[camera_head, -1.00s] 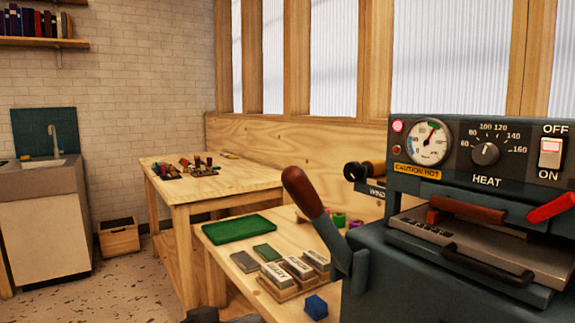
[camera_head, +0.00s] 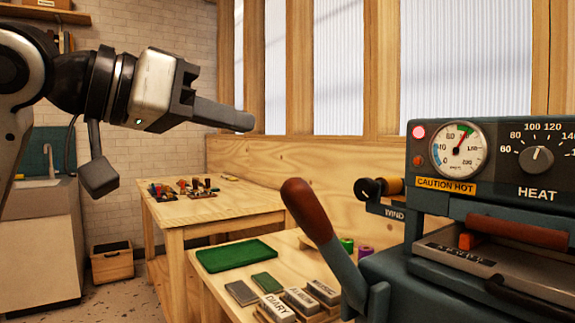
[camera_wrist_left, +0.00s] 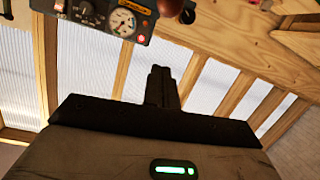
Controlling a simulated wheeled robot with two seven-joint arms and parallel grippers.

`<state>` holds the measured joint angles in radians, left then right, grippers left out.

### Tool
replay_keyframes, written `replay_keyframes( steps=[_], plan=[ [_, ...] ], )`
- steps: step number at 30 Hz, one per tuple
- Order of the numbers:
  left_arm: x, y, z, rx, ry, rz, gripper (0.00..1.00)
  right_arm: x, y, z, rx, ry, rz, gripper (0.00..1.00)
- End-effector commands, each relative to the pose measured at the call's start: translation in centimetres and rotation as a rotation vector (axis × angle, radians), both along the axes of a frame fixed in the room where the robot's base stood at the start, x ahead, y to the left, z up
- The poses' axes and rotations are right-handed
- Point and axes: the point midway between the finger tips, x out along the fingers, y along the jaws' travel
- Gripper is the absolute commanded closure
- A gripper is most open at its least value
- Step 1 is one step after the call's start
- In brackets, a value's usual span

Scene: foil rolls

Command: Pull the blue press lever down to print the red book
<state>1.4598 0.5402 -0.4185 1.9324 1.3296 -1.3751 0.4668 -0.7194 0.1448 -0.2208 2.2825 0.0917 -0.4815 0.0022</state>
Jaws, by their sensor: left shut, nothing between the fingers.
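The press lever has a blue-grey arm (camera_head: 340,265) and a brown-red grip (camera_head: 303,208). It stands tilted up and to the left at the press's left side. The press (camera_head: 470,200) fills the right of the head view. My left gripper (camera_head: 250,121) is shut and empty, above and left of the lever grip and apart from it. Its closed fingers (camera_wrist_left: 160,72) also show in the left wrist view, below the press's gauge panel (camera_wrist_left: 105,15). I cannot clearly make out a red book. My right gripper is not in view.
A near table holds a green tray (camera_head: 237,255), several labelled blocks and small coloured rolls. A far table (camera_head: 240,203) carries small tools. A sink (camera_head: 50,170) and a wooden box (camera_head: 112,262) stand at left. Open space lies between gripper and lever.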

Motion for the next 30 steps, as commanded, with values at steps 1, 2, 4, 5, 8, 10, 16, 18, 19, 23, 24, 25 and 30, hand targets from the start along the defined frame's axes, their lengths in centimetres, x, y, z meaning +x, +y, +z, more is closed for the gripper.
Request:
replay_keyframes(
  steps=[1,2,4,5,8,10,16,18,19,23,24,25,30],
  plan=[
    [0.0,0.0,0.0,-0.001,-0.001,0.000,1.00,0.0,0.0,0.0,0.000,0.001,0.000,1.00],
    [0.0,-0.1,0.0,-0.001,-0.001,-0.001,1.00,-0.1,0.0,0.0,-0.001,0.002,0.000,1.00],
    [0.2,-0.3,-0.1,-0.001,-0.001,-0.001,1.00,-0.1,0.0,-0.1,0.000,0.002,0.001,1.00],
    [0.3,-0.4,-0.1,-0.001,0.001,-0.002,1.00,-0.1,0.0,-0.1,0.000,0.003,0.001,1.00],
    [1.0,-1.3,-0.3,-0.001,0.002,-0.004,1.00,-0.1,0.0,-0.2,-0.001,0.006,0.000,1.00],
    [1.7,-2.3,-0.6,0.000,0.002,-0.004,1.00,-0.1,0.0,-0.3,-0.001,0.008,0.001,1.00],
    [4.4,-5.6,-1.5,-0.001,0.003,-0.004,1.00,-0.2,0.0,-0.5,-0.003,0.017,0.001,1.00],
    [5.3,-6.7,-1.8,-0.001,0.002,-0.003,1.00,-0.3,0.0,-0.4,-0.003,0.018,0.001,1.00],
    [5.6,-7.2,-1.9,-0.002,0.002,-0.003,1.00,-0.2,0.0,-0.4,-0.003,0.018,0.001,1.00],
    [5.6,-7.2,-3.7,0.000,-0.001,0.001,1.00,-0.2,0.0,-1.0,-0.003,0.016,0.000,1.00],
    [5.4,-7.0,-4.1,0.001,-0.002,0.001,1.00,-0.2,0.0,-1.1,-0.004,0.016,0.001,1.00],
    [5.2,-6.9,-4.5,0.000,-0.001,0.000,1.00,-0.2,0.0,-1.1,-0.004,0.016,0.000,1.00],
    [4.6,-6.4,-5.4,0.000,-0.001,-0.001,1.00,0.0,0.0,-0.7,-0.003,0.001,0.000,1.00]
  ],
)
